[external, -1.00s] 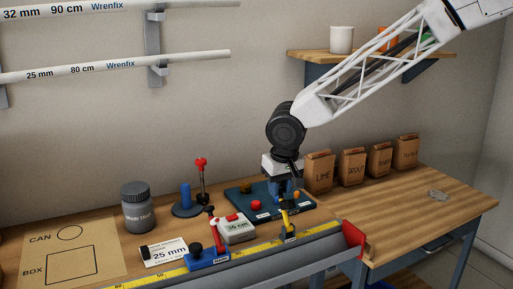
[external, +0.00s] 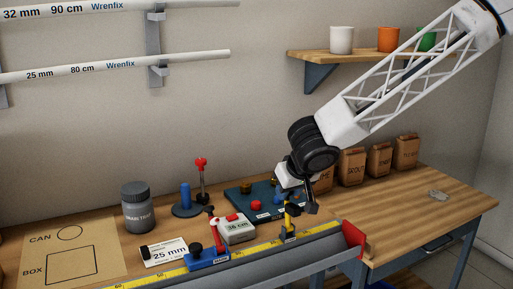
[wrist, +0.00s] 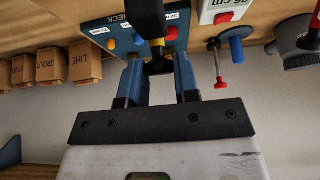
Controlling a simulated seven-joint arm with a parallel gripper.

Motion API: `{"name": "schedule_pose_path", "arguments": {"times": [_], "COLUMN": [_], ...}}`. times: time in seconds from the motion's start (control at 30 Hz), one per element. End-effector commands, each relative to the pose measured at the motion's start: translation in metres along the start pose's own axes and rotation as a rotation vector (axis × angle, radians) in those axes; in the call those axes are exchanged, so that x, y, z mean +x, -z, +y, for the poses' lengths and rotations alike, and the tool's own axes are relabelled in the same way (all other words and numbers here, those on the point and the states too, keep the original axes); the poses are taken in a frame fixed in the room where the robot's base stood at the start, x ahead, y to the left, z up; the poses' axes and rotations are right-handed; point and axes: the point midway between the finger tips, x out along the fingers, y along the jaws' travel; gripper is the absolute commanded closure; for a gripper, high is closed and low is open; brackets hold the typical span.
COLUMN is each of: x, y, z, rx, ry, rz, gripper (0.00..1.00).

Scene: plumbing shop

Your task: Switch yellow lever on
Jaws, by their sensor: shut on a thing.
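The yellow lever (external: 288,219) stands on a small base at the trough's back edge, right of the red lever (external: 219,236). Its yellow stem and black knob (wrist: 158,65) show in the wrist view. My gripper (external: 302,209) is tilted, its fingers at the top of the yellow lever. In the wrist view my gripper (wrist: 159,78) has its two blue fingers on either side of the black knob, shut on it. The fingers partly hide the lever's top in the external view.
A blue panel (external: 239,195) with coloured buttons lies just behind the lever. Paper bags (external: 351,166) stand behind at the right. The right bench top is mostly clear.

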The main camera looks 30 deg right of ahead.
Motion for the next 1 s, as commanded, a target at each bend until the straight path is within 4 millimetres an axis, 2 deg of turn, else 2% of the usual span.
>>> {"name": "schedule_pose_path", "arguments": {"times": [0.43, 0.47, 0.6, 1.0], "x": [-0.0003, -0.0003, -0.0003, -0.0024], "y": [-0.0009, -0.0009, -0.0008, 0.0006], "z": [0.0001, 0.0001, 0.0001, 0.0], "rx": [0.0, 0.0, 0.0, 0.0], "ry": [0.0, 0.0, 0.0, 0.0], "rz": [0.007, 0.007, 0.007, 0.007], "gripper": [1.0, 0.68, 0.47, 0.46]}}
